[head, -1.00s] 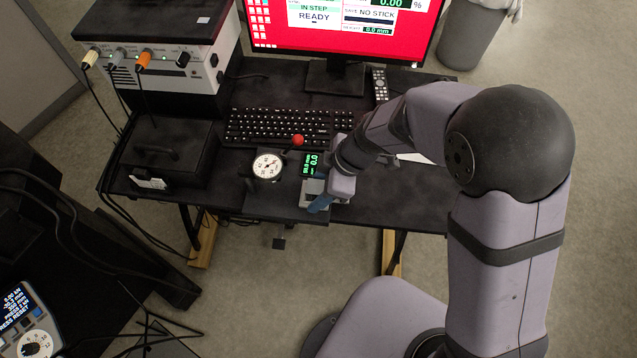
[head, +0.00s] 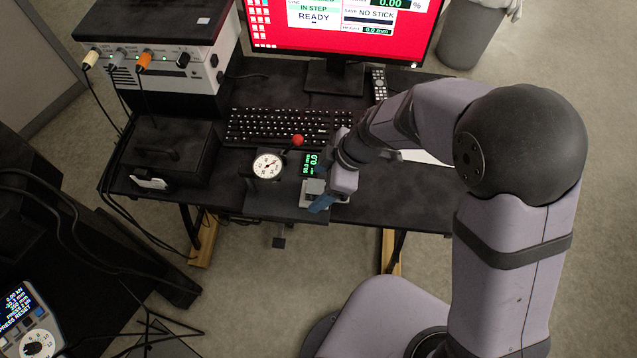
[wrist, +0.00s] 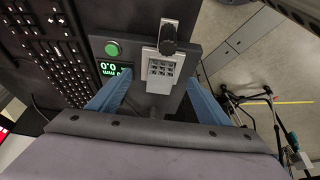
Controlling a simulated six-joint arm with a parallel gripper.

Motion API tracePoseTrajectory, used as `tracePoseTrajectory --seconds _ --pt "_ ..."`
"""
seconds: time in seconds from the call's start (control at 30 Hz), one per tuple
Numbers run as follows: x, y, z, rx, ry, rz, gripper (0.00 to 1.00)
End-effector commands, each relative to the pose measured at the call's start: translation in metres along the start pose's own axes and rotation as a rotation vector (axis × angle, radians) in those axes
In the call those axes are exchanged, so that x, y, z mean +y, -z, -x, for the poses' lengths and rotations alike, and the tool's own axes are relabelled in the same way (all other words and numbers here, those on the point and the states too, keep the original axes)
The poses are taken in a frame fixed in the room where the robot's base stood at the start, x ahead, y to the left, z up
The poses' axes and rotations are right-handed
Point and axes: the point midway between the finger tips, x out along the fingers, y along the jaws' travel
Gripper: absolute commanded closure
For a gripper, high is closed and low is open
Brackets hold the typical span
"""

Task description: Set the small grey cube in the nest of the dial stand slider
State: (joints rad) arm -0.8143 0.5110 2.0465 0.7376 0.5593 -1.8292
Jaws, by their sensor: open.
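The dial stand, with a round white dial (head: 268,165) and a small green display (head: 311,164), stands at the table's front edge. Its light grey slider (head: 312,187) is to the right of the dial, partly hidden by my gripper (head: 326,199). In the wrist view, the small grey cube (wrist: 160,68), its face full of holes, appears to sit on the slider's pale plate (wrist: 150,53); I cannot tell how deep in the nest. My gripper (wrist: 157,84) is open, its blue fingers apart on either side of the cube, with gaps visible.
A red-knobbed lever (head: 298,140) rises behind the dial stand. The keyboard (head: 278,127), monitor (head: 340,25) and remote (head: 379,84) are farther back. A dark box (head: 172,150) stands at left. The table's right side is mostly clear.

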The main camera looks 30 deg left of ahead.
Motion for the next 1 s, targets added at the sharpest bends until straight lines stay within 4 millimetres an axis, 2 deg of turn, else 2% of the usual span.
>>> tracePoseTrajectory --seconds 0.5,1.0 --pt "0.0 0.0 0.033 -0.001 0.001 0.0 0.29" --pt "-0.001 0.0 0.038 0.0 0.001 0.001 0.29"
